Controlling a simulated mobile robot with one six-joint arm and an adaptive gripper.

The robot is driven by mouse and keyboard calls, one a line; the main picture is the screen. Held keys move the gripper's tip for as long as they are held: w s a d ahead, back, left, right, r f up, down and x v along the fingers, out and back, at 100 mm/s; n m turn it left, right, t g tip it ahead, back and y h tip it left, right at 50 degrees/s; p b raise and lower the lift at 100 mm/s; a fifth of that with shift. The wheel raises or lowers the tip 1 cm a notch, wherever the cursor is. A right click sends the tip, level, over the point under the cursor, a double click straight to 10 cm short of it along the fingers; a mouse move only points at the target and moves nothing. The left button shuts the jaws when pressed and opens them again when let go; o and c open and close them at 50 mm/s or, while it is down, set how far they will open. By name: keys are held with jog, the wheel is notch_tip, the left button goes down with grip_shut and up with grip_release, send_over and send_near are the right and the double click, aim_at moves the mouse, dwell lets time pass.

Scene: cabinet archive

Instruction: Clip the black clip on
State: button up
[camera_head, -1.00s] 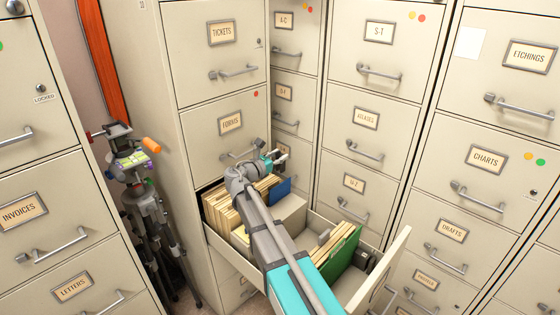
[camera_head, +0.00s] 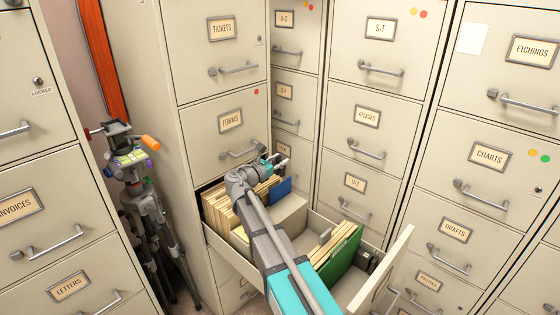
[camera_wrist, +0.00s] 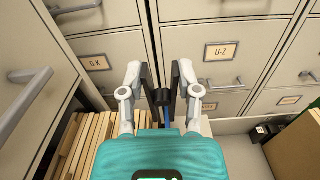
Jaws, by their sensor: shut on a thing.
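My gripper (camera_wrist: 161,85) points away from me over the open drawer, its two fingers closed in on a small black clip (camera_wrist: 162,97). In the head view my gripper (camera_head: 277,163) is over the back part of the drawer, above a blue folder (camera_head: 281,188). In the wrist view a thin strip of the blue folder (camera_wrist: 167,124) shows just below the clip. I cannot tell whether the clip touches the folder. My wrist housing hides much of the drawer below.
The open drawer (camera_head: 232,253) holds several tan folders (camera_head: 226,213) and a green folder (camera_head: 343,255). A black object (camera_wrist: 262,132) lies at its right in the wrist view. Filing cabinets stand close around. A tripod (camera_head: 150,215) stands at left.

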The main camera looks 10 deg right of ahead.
aim_at(278, 171)
jog(key=shift+f+b, duration=0.8)
jog(key=shift+f, duration=0.3)
jog(key=shift+f+b, duration=1.2)
dwell(0.5)
jog(key=o, duration=1)
jog(key=shift+c, duration=0.2)
jog(key=shift+a, duration=0.15)
jog(key=v, duration=1.1)
jog(key=shift+s+a, duration=0.2)
jog(key=shift+a, duration=0.05)
